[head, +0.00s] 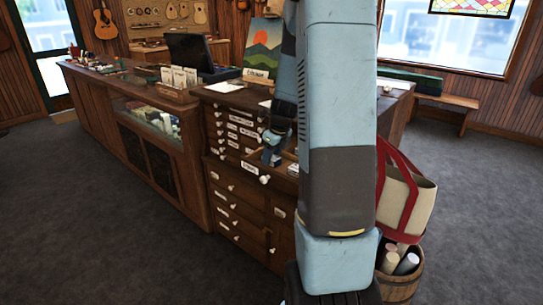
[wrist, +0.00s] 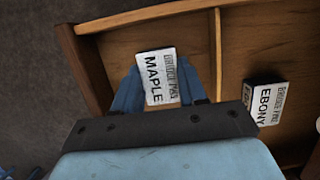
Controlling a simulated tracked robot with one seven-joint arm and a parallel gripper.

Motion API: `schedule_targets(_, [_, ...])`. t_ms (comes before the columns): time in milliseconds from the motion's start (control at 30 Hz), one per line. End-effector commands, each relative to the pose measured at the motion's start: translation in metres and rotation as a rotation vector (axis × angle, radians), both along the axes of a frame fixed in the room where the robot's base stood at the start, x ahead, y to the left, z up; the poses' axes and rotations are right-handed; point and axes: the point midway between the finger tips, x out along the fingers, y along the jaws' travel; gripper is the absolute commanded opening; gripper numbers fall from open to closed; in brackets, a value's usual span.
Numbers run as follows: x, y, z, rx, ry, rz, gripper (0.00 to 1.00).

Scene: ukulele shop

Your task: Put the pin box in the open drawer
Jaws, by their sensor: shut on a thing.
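The pin box (wrist: 155,78) is a small white box with dark print reading MAPLE. In the wrist view my gripper (wrist: 160,76) is shut on it, with a blue finger on each side. The box is over the left compartment of the open drawer (wrist: 140,16); I cannot tell whether it touches the drawer floor. In the head view my gripper (head: 271,157) is at the open drawer (head: 252,170), which sticks out of the brown cabinet. The pin box is not clear there.
A wooden divider (wrist: 217,45) splits the drawer. A white box marked EBONY (wrist: 264,103) lies in the right compartment. A landscape picture (head: 263,45) and a dark laptop (head: 190,52) stand on the counters. A cream and red bag (head: 408,195) is at right. Grey floor is open in front.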

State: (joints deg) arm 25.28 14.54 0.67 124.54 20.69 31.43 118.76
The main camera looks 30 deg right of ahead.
Motion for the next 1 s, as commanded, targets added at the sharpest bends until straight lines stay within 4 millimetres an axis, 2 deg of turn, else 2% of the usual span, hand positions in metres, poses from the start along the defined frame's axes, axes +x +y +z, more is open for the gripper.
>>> schedule_targets(267, [0.0,0.001,-0.001,0.0,0.0,0.001,0.08])
schedule_targets(300, [0.0,0.001,-0.001,-0.001,0.0,0.002,0.45])
schedule_targets(533, [0.0,0.001,-0.001,0.0,-0.001,0.002,0.67])
schedule_targets(833, [0.0,0.001,0.002,-0.001,-0.001,0.002,0.67])
schedule_targets(1000, [-0.003,0.0,0.02,-0.002,-0.004,0.004,0.67])
